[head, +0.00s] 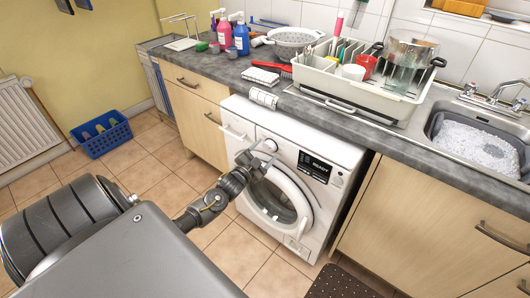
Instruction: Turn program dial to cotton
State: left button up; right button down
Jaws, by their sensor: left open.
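The white washing machine (333,160) stands under the worktop with its round door shut. Its program dial (269,146) is a round knob on the front panel, left of the dark display (314,167). The dial's markings are too small to read. My left gripper (258,159) is open, with its fingers at the panel just below and left of the dial. I cannot tell whether a finger touches the dial. My right gripper is not in view.
A soapy sink (475,142) is at the right. A blue basket (103,135) stands on the tiled floor, which is mostly clear at the left.

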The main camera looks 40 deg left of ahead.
pick_arm(q)
jog(key=s, duration=1)
jog(key=shift+d+f+b, duration=0.25)
jog(key=shift+d+b, duration=0.05)
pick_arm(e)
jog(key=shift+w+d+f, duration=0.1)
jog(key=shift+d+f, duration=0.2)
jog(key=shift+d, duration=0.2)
